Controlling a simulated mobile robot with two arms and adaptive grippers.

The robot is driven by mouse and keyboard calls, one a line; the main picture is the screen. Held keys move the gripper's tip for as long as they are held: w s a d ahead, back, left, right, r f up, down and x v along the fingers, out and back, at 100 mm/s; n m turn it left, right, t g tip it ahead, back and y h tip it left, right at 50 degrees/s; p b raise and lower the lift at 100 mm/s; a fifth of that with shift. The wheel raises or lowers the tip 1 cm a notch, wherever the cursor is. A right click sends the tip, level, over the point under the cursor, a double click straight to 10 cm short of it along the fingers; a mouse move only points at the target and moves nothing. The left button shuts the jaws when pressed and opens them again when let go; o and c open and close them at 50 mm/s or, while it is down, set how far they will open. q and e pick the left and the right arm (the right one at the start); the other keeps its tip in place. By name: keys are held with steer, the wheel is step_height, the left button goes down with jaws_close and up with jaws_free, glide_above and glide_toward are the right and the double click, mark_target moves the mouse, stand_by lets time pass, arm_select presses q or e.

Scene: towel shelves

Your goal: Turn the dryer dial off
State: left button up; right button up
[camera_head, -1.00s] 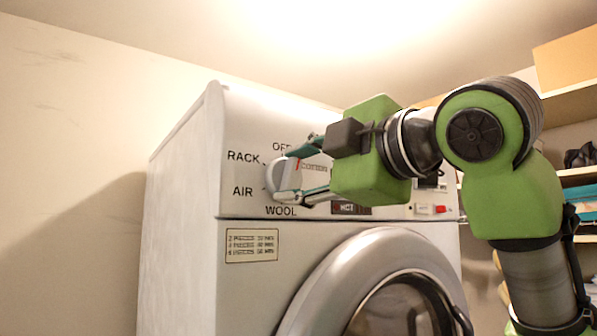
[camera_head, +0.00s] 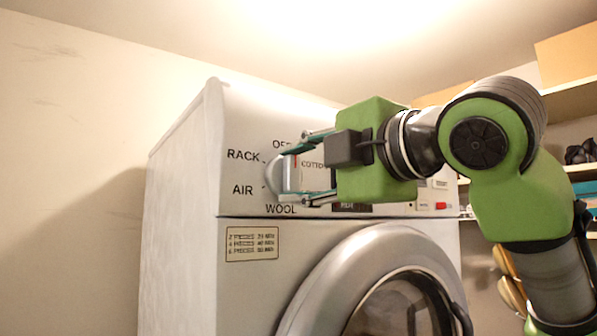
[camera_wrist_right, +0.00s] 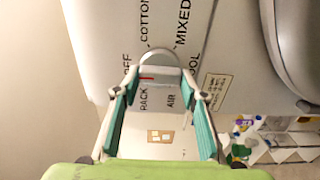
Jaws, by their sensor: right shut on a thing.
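The dryer dial (camera_head: 273,178) is a round silvery knob with a red mark, on the upper left of the dryer's front panel. Labels OFF, RACK, AIR, WOOL and COTTON surround it. My right gripper (camera_head: 300,168) reaches in from the right, one finger above and one below the dial, and is shut on it. In the right wrist view the dial (camera_wrist_right: 158,56) sits between the fingertips of the gripper (camera_wrist_right: 159,78). The red mark shows near its left side there. I cannot tell exactly which label it points to. My left gripper is not in view.
The white dryer (camera_head: 180,220) stands by a bare wall on the left. Its round door (camera_head: 345,265) is below the panel, and a red switch (camera_head: 441,206) is at the panel's right. Shelves (camera_head: 575,105) with boxes and goods are at the right.

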steer(key=o, duration=1)
steer(key=shift+r, duration=0.1)
steer(key=shift+o, duration=0.7)
steer(key=shift+a, duration=0.1)
steer(key=v, duration=1.2)
